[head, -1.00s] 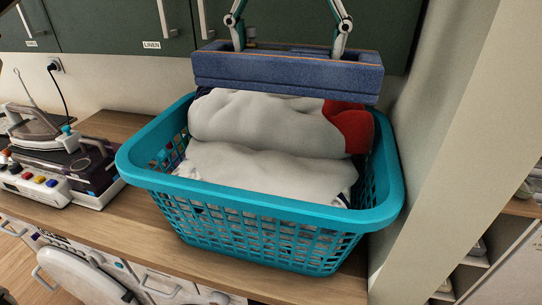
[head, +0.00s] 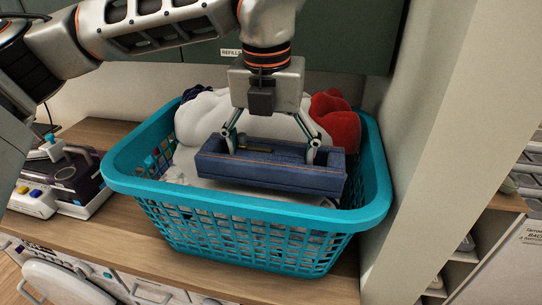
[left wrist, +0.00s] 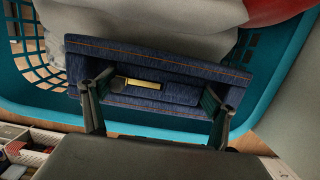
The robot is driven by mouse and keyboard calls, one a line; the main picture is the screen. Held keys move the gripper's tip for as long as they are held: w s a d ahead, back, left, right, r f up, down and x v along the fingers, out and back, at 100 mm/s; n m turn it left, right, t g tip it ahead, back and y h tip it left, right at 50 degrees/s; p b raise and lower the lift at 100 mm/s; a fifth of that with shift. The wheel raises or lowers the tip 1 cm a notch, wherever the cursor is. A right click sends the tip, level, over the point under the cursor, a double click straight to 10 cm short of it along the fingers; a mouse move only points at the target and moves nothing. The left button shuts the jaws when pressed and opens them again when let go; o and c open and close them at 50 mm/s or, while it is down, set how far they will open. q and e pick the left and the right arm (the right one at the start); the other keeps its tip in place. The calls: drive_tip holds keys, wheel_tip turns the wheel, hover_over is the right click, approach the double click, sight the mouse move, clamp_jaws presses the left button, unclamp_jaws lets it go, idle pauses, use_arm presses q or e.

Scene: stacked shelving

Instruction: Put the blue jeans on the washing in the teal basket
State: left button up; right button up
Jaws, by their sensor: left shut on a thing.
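The folded blue jeans (head: 270,177) are a dark denim bundle with orange stitching. They are over the front part of the teal basket (head: 245,207), within its rim, low over the white washing (head: 205,118). I cannot tell whether they rest on it. My left gripper (head: 271,150) reaches down from above, its two fingers shut on the jeans. In the left wrist view the jeans (left wrist: 150,62) lie between the fingers (left wrist: 155,100), with the teal basket (left wrist: 22,98) around them. My right gripper is not in view.
The basket stands on a wooden counter (head: 110,225) close to a pale wall panel (head: 430,130) on the right. Red washing (head: 337,125) bulges at the back right. An iron and other items (head: 65,180) stand at the left. Dark green cupboards hang behind.

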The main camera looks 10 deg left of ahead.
sight(269, 157)
use_arm(q)
drive_tip(key=shift+f, duration=0.6)
drive_tip(key=shift+f, duration=0.1)
drive_tip(key=o, duration=1.3)
drive_tip(key=r, duration=0.4)
drive_tip(key=s+r, duration=0.1)
drive_tip(key=r, duration=0.3)
drive_tip(key=r+b, duration=0.1)
drive_tip(key=r, duration=0.3)
drive_tip(key=shift+s, duration=0.35)
